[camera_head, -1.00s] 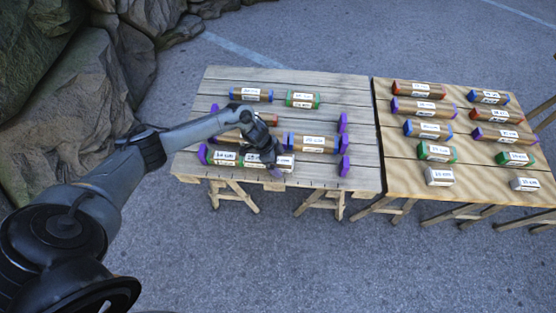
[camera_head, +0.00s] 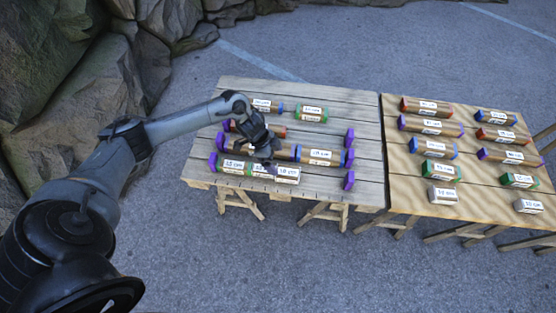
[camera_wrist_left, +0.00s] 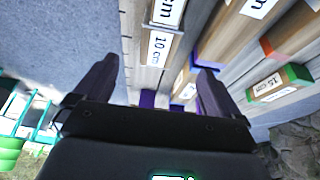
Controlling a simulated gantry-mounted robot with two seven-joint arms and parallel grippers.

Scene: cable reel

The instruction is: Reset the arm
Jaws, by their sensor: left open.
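My left gripper (camera_head: 268,166) is open and empty above the left table (camera_head: 330,190). In the left wrist view, its two dark fingers (camera_wrist_left: 155,85) stand wide apart with no piece between them. Below it, a front row holds a green-ended piece (camera_head: 233,167) and a white-labelled 10 cm block (camera_head: 288,174), with a purple end piece (camera_head: 213,160) at the left. The gripper partly hides this row and the middle row, where a blue-ended piece (camera_head: 320,156) lies. A 10 cm label (camera_wrist_left: 157,48) shows beyond the fingers in the wrist view. My right gripper is out of view.
Purple end pieces (camera_head: 349,181) stand along the left table's right side. Blue-ended (camera_head: 266,105) and green-ended (camera_head: 311,113) pieces lie at its back. The right table (camera_head: 400,195) carries several labelled pieces in two columns. Rocks (camera_head: 70,100) stand at far left.

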